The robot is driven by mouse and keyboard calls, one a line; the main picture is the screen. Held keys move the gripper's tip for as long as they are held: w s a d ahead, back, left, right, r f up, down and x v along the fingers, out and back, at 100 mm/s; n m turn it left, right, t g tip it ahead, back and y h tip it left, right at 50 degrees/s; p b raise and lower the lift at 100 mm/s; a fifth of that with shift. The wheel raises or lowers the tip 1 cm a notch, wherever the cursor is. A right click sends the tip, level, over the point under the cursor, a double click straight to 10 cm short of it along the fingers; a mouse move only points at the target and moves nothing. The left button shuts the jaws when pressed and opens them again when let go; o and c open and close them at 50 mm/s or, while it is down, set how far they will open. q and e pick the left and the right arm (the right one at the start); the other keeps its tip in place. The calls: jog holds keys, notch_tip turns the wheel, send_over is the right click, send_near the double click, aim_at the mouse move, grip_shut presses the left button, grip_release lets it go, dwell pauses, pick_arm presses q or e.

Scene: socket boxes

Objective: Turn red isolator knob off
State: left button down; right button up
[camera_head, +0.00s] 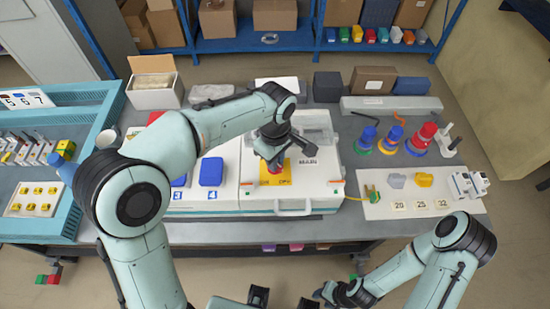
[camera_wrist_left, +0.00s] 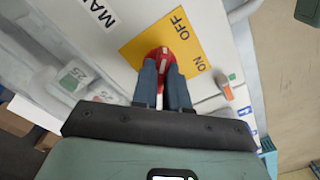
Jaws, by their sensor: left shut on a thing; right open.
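The red isolator knob (camera_wrist_left: 161,54) sits on a yellow plate (camera_wrist_left: 133,48) marked ON and OFF, on a white box. In the left wrist view, my left gripper (camera_wrist_left: 161,68) is shut on the knob, with one finger on each side. The fingers hide part of the knob, and I cannot tell its setting. In the head view, my left gripper (camera_head: 272,158) is over the yellow plate (camera_head: 268,180) and mostly covers the knob. My right gripper (camera_head: 323,292) is open and empty, low in the head view, in front of the bench and apart from the box.
The white box (camera_head: 325,185) has a front handle. Blue covers (camera_head: 211,171) lie to its left. A board (camera_head: 385,208) with plugs and numbered labels, and stacked coloured sockets (camera_head: 421,139), stand to its right. A blue tray (camera_head: 35,225) is at far left. The floor at right is clear.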

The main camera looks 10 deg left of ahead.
pick_arm(q)
jog(key=c, duration=1.1)
grip_release()
jog(key=shift+c, duration=0.2)
notch_tip(320, 180, up, 14)
jog(key=p, duration=0.2)
jog(key=shift+f, duration=0.25)
pick_arm(e)
jog(key=w+r, duration=0.2)
jog(key=r, duration=0.1)
pick_arm(q)
jog(key=shift+f, duration=0.1)
pick_arm(e)
jog(key=shift+s+f, duration=0.1)
jog(key=shift+s, duration=0.05)
